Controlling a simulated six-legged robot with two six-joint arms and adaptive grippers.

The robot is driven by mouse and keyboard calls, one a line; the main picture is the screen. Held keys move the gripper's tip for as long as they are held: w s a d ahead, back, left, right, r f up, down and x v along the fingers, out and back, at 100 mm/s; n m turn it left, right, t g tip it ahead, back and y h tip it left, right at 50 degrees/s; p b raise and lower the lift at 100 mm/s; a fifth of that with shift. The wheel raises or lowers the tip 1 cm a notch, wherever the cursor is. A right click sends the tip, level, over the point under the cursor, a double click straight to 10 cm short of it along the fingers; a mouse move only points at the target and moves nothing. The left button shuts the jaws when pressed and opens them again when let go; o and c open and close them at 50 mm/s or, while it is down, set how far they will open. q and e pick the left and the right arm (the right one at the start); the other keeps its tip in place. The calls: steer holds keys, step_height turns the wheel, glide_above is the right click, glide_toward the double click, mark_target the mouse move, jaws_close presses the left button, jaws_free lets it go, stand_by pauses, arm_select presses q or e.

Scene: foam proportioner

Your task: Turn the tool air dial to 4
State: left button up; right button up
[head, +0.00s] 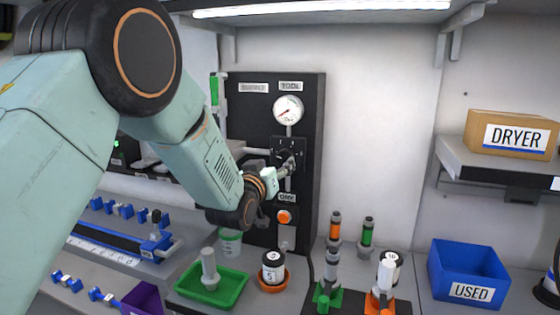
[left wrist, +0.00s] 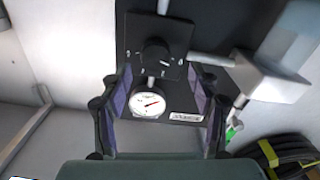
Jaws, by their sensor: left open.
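The tool air dial is a black knob on a square black plate (head: 290,147), below a round white gauge (head: 288,109) and the TOOL label (head: 291,86). In the left wrist view, the picture is upside down. The dial knob (left wrist: 155,53) lies ahead between the two open fingers (left wrist: 160,72), with a gap to each side. Small marks ring the knob, but I cannot read its setting. The gauge (left wrist: 149,104) shows a red needle.
The black panel (head: 313,140) also carries an orange button (head: 284,217) under a DRY label. Below stand a green tray (head: 212,287), a black-and-white jar (head: 273,267) and several nozzle tools. A blue USED bin (head: 468,273) is at right. The wall right of the panel is clear.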

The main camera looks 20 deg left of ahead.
mark_target(283, 159)
arm_select(q)
steer(key=w, duration=0.1)
steer(key=w+d, duration=0.1)
steer(key=w, duration=0.1)
steer(key=shift+w+f, duration=0.1)
steer(key=shift+w, duration=0.5)
steer(key=shift+a, duration=0.3)
steer(key=shift+w+d, duration=0.1)
steer(key=shift+d, duration=0.2)
steer(key=c, duration=0.3)
steer(key=shift+a, duration=0.25)
steer(key=c, duration=0.5)
steer(key=shift+d, duration=0.15)
steer(key=c, duration=0.4)
steer(key=shift+o, duration=0.2)
arm_select(e)
steer(key=shift+w+d+r, duration=0.1)
steer(key=shift+w+d, duration=0.05)
steer(key=shift+d, duration=0.15)
